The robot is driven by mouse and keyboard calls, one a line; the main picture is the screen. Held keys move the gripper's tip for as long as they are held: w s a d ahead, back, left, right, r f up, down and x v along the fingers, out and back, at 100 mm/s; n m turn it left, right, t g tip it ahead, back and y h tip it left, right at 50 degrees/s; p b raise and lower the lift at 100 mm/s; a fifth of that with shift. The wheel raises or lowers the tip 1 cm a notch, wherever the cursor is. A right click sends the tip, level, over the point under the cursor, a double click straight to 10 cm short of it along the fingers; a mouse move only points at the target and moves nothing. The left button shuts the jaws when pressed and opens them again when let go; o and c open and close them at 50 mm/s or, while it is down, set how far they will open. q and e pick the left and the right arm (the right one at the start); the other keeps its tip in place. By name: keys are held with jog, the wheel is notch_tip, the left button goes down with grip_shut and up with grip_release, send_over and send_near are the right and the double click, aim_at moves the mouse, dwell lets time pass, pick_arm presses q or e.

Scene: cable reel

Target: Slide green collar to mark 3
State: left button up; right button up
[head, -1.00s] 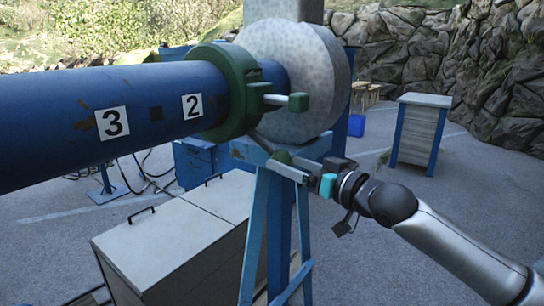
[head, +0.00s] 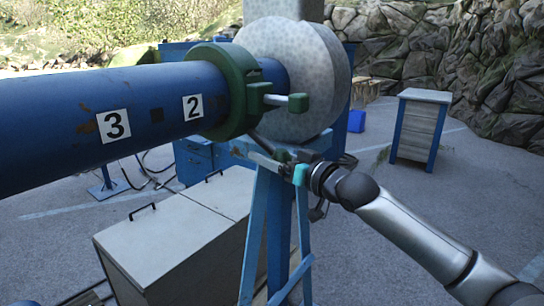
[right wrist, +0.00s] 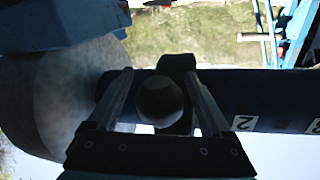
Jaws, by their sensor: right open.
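The green collar (head: 236,92) sits around the blue pipe (head: 60,125), to the right of the mark 2 label (head: 192,107). A handle with a green knob (head: 298,103) sticks out of the collar. The mark 3 label (head: 114,126) is further left on the pipe. My right gripper (head: 258,142) is just below the collar, open. In the right wrist view, the round knob (right wrist: 160,102) shows between the open fingers (right wrist: 158,88), with the dark collar (right wrist: 178,64) behind it; I cannot tell whether they touch. My left gripper is out of view.
A speckled pale flange (head: 310,75) stands right of the collar. A blue trestle (head: 258,225) is below the pipe, beside a grey lidded cabinet (head: 165,240). A cabinet with blue legs (head: 420,125) stands at the right. The pipe between collar and mark 3 looks clear.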

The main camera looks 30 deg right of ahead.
grip_shut()
dwell(0.7)
